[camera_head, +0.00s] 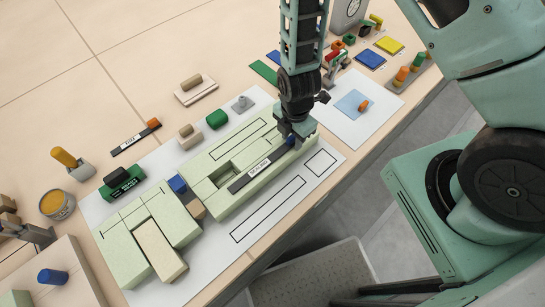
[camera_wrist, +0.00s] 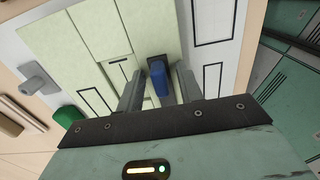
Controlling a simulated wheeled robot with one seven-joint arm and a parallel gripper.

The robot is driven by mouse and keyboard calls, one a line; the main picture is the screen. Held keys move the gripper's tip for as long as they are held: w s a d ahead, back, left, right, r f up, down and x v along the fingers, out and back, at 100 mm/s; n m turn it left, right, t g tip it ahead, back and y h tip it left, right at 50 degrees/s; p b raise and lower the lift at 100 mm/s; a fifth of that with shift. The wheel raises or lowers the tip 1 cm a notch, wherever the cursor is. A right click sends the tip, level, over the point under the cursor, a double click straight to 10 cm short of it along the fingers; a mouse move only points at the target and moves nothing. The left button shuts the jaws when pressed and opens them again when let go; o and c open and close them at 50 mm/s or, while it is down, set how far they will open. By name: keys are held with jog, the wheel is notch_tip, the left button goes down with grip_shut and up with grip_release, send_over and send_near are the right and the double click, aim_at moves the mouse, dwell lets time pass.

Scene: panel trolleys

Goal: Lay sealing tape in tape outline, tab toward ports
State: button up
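A dark strip with a white label (camera_head: 262,165) lies on the pale green panel (camera_head: 220,203); I take it for the sealing tape, though its label is too small to read. Its blue tab (camera_head: 291,142) is at its upper-right end. My gripper (camera_head: 296,134) is over that end, pointing down. In the wrist view, the blue tab (camera_wrist: 159,82) stands between my two fingers with gaps on both sides, so the gripper looks open around it. Black rectangular outlines are on the white sheet (camera_head: 269,208) and on the panel (camera_head: 229,139). I cannot tell which is the tape outline, nor identify the ports.
Another labelled dark strip with an orange end (camera_head: 135,137) lies at the left. Green blocks (camera_head: 150,235), a dark green block (camera_head: 122,183), a bright green knob (camera_head: 217,119) and a tin (camera_head: 55,204) stand around. The sheet's lower-right strip is mostly clear.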

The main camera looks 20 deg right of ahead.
grip_shut()
jog(key=shift+r+p, duration=2)
jog(key=shift+r, duration=0.6)
